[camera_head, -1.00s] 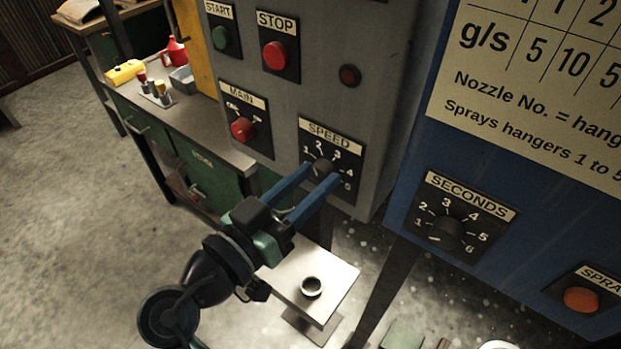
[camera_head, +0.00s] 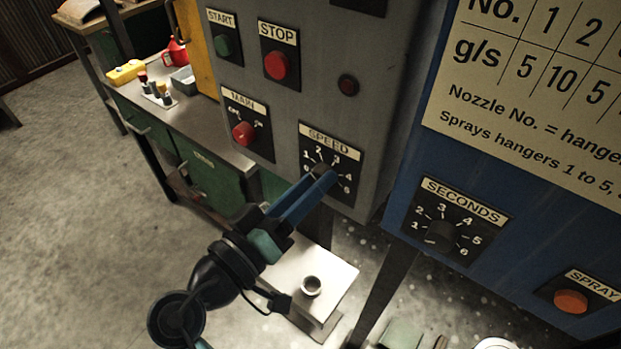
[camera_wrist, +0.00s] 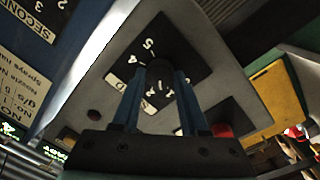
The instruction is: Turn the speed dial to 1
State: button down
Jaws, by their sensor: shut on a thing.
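The speed dial's black plate (camera_head: 351,158) is on the grey panel, under a SPEED label, with numbers around a dark knob. My gripper (camera_head: 323,172) is at this knob, its blue fingers almost in line with each other in the head view. They hide most of the knob there, so I cannot tell which number it points to. In the wrist view the round dark knob (camera_wrist: 160,69) sits between the two blue fingers of my gripper (camera_wrist: 160,78), which are shut on its sides. Several numbers around it are partly covered.
The red MAIN switch (camera_head: 243,133), the green START button (camera_head: 222,45) and the red STOP button (camera_head: 276,66) are up and left of the dial. The blue cabinet with the SECONDS dial (camera_head: 440,235) stands to the right. A small white table (camera_head: 335,277) with a cup is below.

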jog(key=shift+n+p, duration=0.6)
jog(key=shift+n, duration=0.9)
jog(key=shift+c, duration=2.2)
grip_release()
jog(key=b+v, duration=0.2)
jog(key=v, duration=1.1)
jog(key=shift+f, duration=0.2)
